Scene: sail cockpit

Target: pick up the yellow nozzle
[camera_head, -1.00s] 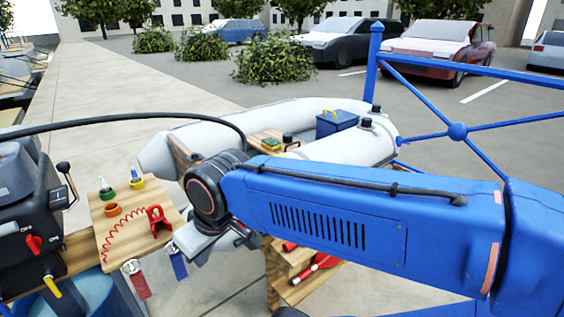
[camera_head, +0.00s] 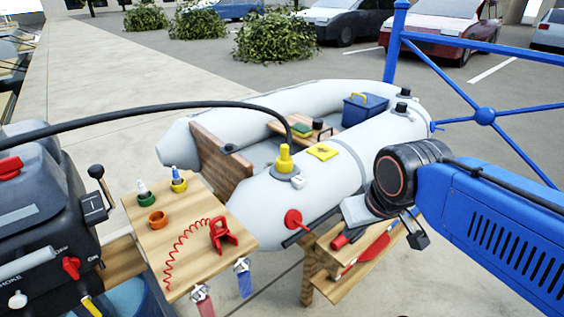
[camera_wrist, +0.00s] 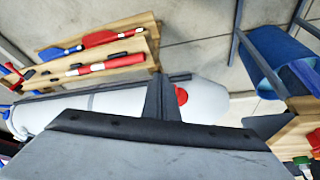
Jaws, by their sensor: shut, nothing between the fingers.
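The yellow nozzle (camera_head: 284,161) stands upright on the near white tube of the dinghy (camera_head: 265,203), at the end of a black hose (camera_head: 205,106). My gripper (camera_head: 417,238) is to the right of the nozzle and well apart from it, past the front right of the dinghy, partly hidden by my wrist. In the wrist view my gripper (camera_wrist: 163,98) is shut and empty. The nozzle cannot be made out in the wrist view, where part of the white tube (camera_wrist: 100,103) shows.
A wooden board (camera_head: 185,220) with small pots and a red coil is at left, beside a black outboard motor (camera_head: 45,220). A wooden shelf (camera_head: 335,262) stands below my gripper. A blue railing (camera_head: 485,116) is at right. A blue box (camera_head: 362,110) sits in the dinghy.

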